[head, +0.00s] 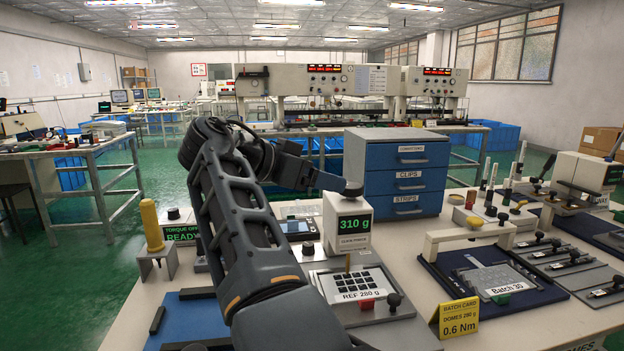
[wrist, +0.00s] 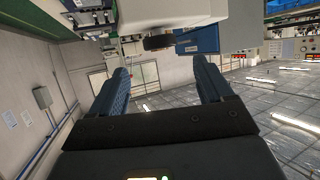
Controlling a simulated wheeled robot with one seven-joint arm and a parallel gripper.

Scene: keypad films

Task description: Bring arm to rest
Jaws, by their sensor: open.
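My arm (head: 240,225) rises from the bottom of the head view, bends at a high elbow and reaches right over the bench. My gripper (head: 335,182) points right, near the top of the white click force tester (head: 347,221), which reads 310 g. The wrist view is tilted nearly upside down. There my gripper (wrist: 160,76) is open, its two blue-grey fingers wide apart with nothing held between them. A dark round knob (wrist: 158,42) on a pale housing shows beyond the gap. In the head view the fingers are small and hard to make out.
A keypad plate marked REF 280 g (head: 357,284) lies before the tester. A blue drawer cabinet (head: 397,160) stands behind it. A yellow-handled tool (head: 152,225) stands left, beside a blue mat (head: 190,318). A Batch 30 fixture (head: 495,275) and a yellow card (head: 459,317) are right.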

